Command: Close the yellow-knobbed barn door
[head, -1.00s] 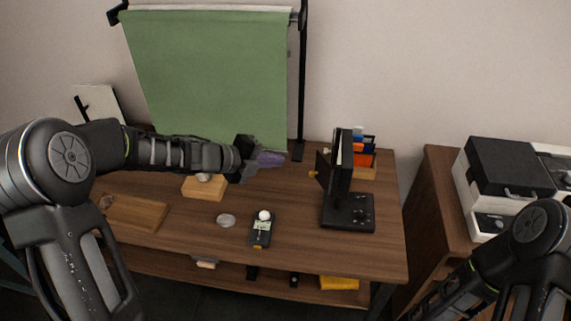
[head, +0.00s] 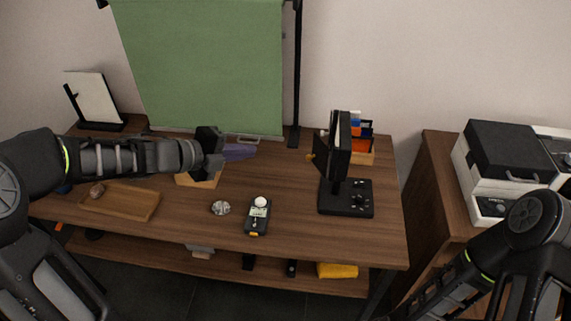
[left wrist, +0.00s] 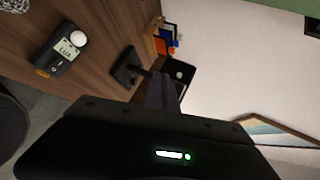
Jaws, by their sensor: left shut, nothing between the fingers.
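A black lamp (head: 343,160) on a black base stands at the right of the table. A thin dark barn door (head: 321,146) sticks out from the left side of its head, with a small orange-yellow knob (head: 310,157) on it. The door stands at an angle to the head. My left gripper (head: 248,151) is shut and empty, above the table to the left of the knob, with a clear gap. In the left wrist view the left gripper's fingers (left wrist: 161,88) partly cover the lamp (left wrist: 181,72). My right arm shows at the lower right; its gripper is out of view.
A light meter (head: 257,216) and a glass-like disc (head: 220,208) lie in front of the lamp's left. A wooden tray (head: 121,200) and a wooden block (head: 201,180) are further left. An organizer (head: 362,150) stands behind the lamp. A green backdrop (head: 204,65) hangs at the back.

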